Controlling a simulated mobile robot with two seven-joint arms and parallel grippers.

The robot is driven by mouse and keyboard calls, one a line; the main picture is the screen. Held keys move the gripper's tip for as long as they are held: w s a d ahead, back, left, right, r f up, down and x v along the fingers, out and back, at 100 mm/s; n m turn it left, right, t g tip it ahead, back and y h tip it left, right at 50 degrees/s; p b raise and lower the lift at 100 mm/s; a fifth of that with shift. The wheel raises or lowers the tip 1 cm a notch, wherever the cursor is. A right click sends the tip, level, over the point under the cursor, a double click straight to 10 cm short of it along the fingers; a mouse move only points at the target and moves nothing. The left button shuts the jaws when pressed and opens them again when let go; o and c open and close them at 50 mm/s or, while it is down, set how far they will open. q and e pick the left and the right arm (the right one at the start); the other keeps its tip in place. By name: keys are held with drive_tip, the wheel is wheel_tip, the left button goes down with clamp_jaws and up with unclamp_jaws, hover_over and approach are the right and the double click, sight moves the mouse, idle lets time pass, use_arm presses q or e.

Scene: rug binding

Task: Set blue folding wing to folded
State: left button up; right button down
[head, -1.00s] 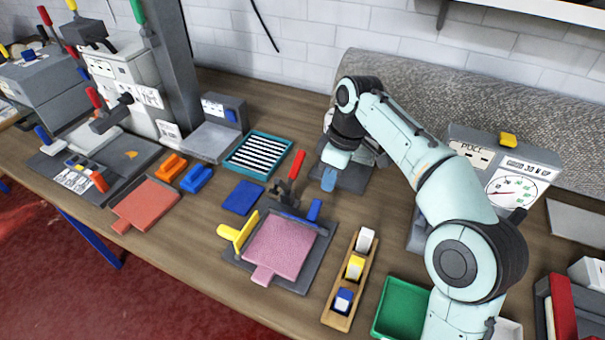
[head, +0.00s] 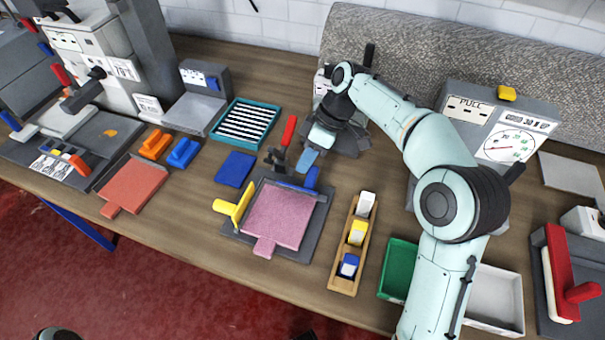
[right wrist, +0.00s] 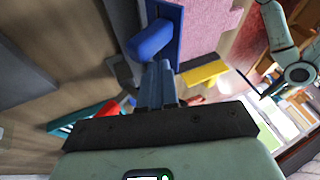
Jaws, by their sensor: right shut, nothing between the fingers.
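The rug fixture has a grey base (head: 302,244) with a pink pad (head: 278,219) on it. The blue folding wing (head: 292,184) shows as a thin strip along the pad's far edge, with a blue grip (head: 312,177) at its right end. Its exact angle is hard to tell. A yellow wing (head: 240,206) stands up at the pad's left side. My right gripper (head: 308,160) is shut and empty, just behind the blue grip. In the right wrist view its fingertips (right wrist: 158,70) are close to the blue grip (right wrist: 152,40); contact is unclear. My left gripper is out of view.
A red-handled clamp (head: 283,140) stands close left of my right gripper. A blue pad (head: 236,169) lies left of the fixture. A wooden rack (head: 344,272) with coloured blocks and a green bin (head: 399,268) are to the right. A gauge box (head: 478,129) stands behind my right arm.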

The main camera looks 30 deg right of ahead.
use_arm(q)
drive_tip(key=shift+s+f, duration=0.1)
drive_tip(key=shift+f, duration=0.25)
use_arm(e)
drive_tip(key=shift+s+a+f, duration=0.6)
drive_tip(key=shift+s+a, duration=0.2)
drive_tip(key=shift+a, duration=0.15)
use_arm(q)
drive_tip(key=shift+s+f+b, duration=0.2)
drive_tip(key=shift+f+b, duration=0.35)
drive_tip(key=shift+b, duration=0.2)
use_arm(e)
drive_tip(key=shift+s+a, duration=0.2)
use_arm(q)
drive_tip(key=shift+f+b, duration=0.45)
use_arm(e)
drive_tip(key=shift+s+a+f+t+h, duration=0.1)
drive_tip(key=shift+a+t+h, duration=0.05)
drive_tip(key=shift+t+h, duration=0.3)
